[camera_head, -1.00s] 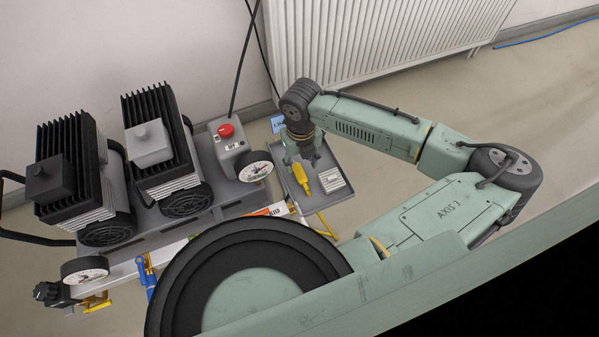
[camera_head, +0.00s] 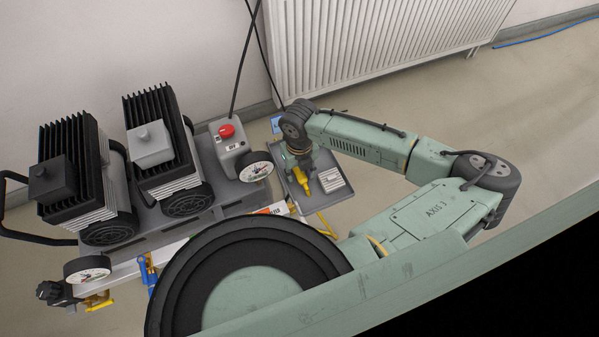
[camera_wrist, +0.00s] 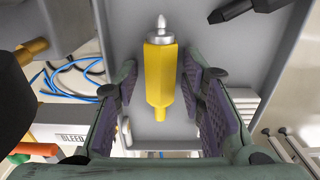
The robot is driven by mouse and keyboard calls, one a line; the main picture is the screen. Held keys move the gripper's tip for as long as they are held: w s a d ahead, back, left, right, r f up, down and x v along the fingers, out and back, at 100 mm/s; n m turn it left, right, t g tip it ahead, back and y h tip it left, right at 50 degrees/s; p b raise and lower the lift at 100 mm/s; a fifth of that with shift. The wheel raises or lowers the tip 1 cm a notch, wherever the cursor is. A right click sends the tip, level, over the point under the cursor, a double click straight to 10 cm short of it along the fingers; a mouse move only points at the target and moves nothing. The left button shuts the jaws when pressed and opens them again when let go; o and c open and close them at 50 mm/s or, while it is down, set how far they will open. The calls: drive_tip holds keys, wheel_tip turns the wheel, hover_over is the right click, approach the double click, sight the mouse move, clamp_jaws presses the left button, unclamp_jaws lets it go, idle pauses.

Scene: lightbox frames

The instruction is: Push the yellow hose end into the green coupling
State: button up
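The yellow hose end (camera_wrist: 159,75) lies on a grey tray (camera_wrist: 205,45), its silver tip pointing to the top of the wrist view. In the head view only its lower yellow part (camera_head: 307,187) shows; my gripper hides the rest. My gripper (camera_wrist: 158,88) is open, with one finger on each side of the hose end and narrow gaps between pads and yellow body. I cannot make out the green coupling for certain; a small green part (camera_wrist: 18,158) shows at the lower left of the wrist view.
A radiator (camera_head: 370,40) is behind. A blue hose (camera_wrist: 75,75) lies beyond the tray in the wrist view.

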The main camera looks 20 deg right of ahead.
clamp_jaws()
drive_tip(key=shift+r, duration=0.1)
idle(0.3)
drive_tip(key=shift+r, duration=0.55)
wheel_tip(320, 180, up, 2)
drive_tip(key=shift+b, duration=0.35)
drive_tip(key=s+a+r, duration=0.1)
drive_tip(key=s+a, duration=0.7)
drive_tip(key=s, duration=0.5)
drive_tip(key=shift+s+a+r, duration=0.25)
drive_tip(key=shift+r, duration=0.15)
drive_tip(key=shift+s, duration=0.1)
